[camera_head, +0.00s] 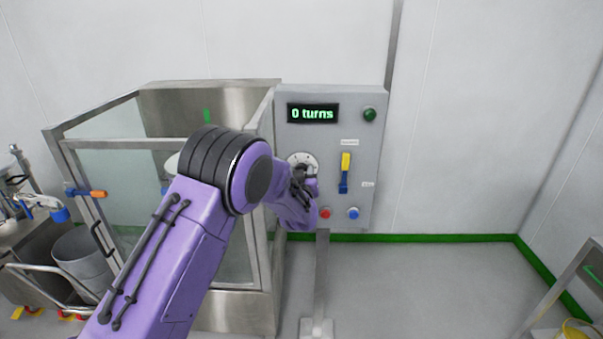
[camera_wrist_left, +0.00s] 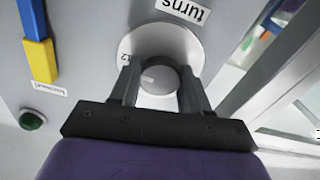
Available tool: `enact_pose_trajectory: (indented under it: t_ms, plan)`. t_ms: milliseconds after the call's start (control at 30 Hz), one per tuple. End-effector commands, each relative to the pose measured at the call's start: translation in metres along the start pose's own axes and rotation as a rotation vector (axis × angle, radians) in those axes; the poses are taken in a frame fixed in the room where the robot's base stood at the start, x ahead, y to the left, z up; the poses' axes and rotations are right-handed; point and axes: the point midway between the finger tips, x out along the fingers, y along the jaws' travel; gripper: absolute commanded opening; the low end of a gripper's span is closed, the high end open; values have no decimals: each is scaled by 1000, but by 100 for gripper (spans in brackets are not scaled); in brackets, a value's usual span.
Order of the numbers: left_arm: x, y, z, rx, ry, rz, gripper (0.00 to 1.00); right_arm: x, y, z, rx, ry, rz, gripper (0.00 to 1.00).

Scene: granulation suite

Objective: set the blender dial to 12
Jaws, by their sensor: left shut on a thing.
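The blender dial is a dark round knob (camera_wrist_left: 158,78) on a pale round scale plate (camera_wrist_left: 185,45), fixed to the grey control panel (camera_head: 377,140). My left gripper (camera_wrist_left: 157,88) is shut on the knob, with one finger on each side of it. In the head view my left gripper (camera_head: 303,178) covers most of the dial, and part of the scale plate (camera_head: 300,159) shows above it. A "12" mark is partly visible beside a finger in the wrist view. The display (camera_head: 313,113) reads "0 turns". My right gripper is not in view.
The panel also has a yellow and blue lever (camera_head: 345,172), a green button (camera_head: 369,114), a red button (camera_head: 325,213) and a blue button (camera_head: 352,213). A glass and steel enclosure (camera_head: 125,200) stands to the left.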

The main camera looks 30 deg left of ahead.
Motion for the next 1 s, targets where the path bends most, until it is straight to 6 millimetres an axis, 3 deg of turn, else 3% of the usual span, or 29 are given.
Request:
enact_pose_trajectory:
  t_ms: [433, 467, 500, 533, 833, 1000]
  plan:
    - [-1, 0, 5, 13, -10, 0, 16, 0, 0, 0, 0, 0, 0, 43]
    - [-1, 0, 5, 13, -10, 0, 56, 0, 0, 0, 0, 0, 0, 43]
    - [-1, 0, 5, 12, -9, 0, 69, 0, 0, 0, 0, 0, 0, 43]
    - [-1, 0, 4, 12, -9, 0, 72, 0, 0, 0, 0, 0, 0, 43]
    - [-3, 0, 2, 9, -4, 0, 72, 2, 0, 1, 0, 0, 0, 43]
    - [-32, 0, 5, 11, -4, 2, 72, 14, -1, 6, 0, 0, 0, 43]
